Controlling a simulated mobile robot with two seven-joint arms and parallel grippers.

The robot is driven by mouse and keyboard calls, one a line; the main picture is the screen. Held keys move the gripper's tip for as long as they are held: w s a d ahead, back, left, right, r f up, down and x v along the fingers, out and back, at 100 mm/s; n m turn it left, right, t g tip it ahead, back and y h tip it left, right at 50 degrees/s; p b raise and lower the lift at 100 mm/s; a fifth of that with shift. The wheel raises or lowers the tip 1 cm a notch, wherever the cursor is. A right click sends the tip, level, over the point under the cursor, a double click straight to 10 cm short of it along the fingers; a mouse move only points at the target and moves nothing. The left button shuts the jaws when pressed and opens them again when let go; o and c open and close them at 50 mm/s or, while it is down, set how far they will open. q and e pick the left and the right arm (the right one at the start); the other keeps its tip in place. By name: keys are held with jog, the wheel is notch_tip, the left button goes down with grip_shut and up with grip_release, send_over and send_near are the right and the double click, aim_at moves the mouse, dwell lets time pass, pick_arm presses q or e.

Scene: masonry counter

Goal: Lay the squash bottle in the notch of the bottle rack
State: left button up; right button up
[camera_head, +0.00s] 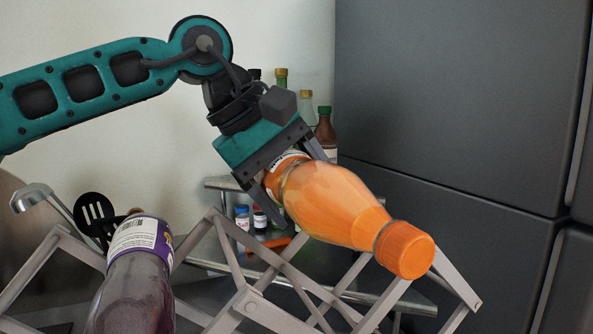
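The squash bottle (335,203) is orange with an orange cap, and lies tilted with its cap end toward the lower right. My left gripper (290,172) comes down from above with its fingers on either side of the bottle near its label, shut on it. The bottle rack (230,254) is a grey frame of crossed bars forming V-shaped notches. The bottle is over the right part of the rack, its cap in front of the right bars. I cannot tell whether it touches them. My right gripper is not in view.
Behind are a shelf (215,184) with small jars and bottles, a black slotted spatula (97,212) and a metal tap (32,195). A dark cabinet (460,90) fills the right.

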pick_arm(q)
jog(key=shift+f, duration=0.65)
jog(key=shift+f+b, duration=1.95)
jog(key=shift+f, duration=0.55)
jog(key=o, duration=1.5)
jog(key=shift+o, duration=0.9)
jog(key=shift+f, duration=0.15)
jog(key=v, duration=1.3)
